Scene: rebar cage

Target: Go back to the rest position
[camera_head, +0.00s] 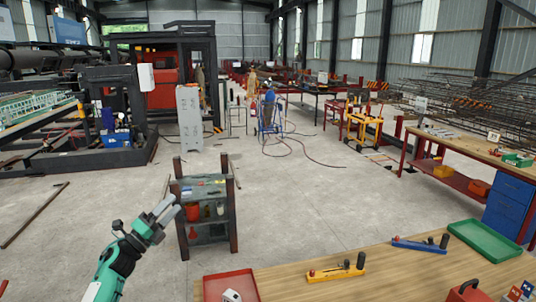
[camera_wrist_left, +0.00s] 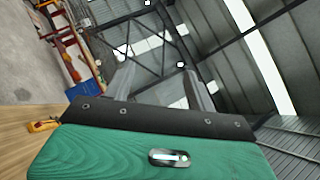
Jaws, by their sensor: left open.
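My left arm comes in from the lower left in the head view, green and black. Its left gripper (camera_head: 168,211) is raised, tilted up and to the right, in front of a small dark shelf stand (camera_head: 207,240). In the left wrist view the two grey fingers of the left gripper (camera_wrist_left: 160,84) stand apart with nothing between them. That view looks up toward the roof beams and windows. My right gripper is in neither view.
A wooden workbench (camera_head: 385,275) fills the lower right, holding a red tray (camera_head: 246,282), a yellow tool (camera_head: 337,272), a blue tool (camera_head: 419,246) and a green tray (camera_head: 484,240). Another bench (camera_head: 470,152) stands at right. The concrete floor (camera_head: 300,200) beyond is largely clear.

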